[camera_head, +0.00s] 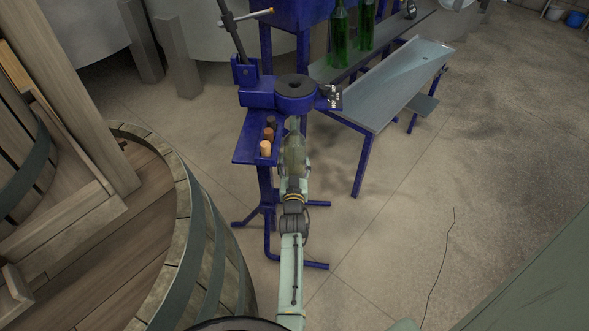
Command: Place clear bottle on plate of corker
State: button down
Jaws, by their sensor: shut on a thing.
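The corker (262,97) is a blue floor stand with a lever and a round dark-centred head. Below the head, a flat blue plate (247,140) carries several corks (266,148). My gripper (293,176) is shut on the clear bottle (294,150), which stands out ahead of it, its upper end under the corker's head as seen from above. The bottle overlaps the right edge of the blue plate in the picture. I cannot tell whether its base touches anything. The gripper's fingers are small and partly hidden by the wrist.
A big wooden barrel (200,225) stands close on the left of my arm. A grey metal bench (395,92) with blue legs is behind on the right, with green bottles (339,40) on a shelf beside it. The floor on the right is mostly clear.

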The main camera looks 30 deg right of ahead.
aim_at(294, 160)
jog(key=b+x, duration=0.2)
jog(key=b, duration=0.2)
jog(key=shift+w+f, duration=0.1)
jog(key=shift+f, duration=0.05)
jog(key=shift+w+d+f+b, duration=0.35)
jog(key=shift+w+b, duration=0.15)
jog(key=shift+b, duration=1.35)
jog(key=shift+f, duration=0.1)
jog(key=c, duration=0.6)
grip_release()
jog(key=shift+f, duration=0.25)
jog(key=shift+o, duration=0.2)
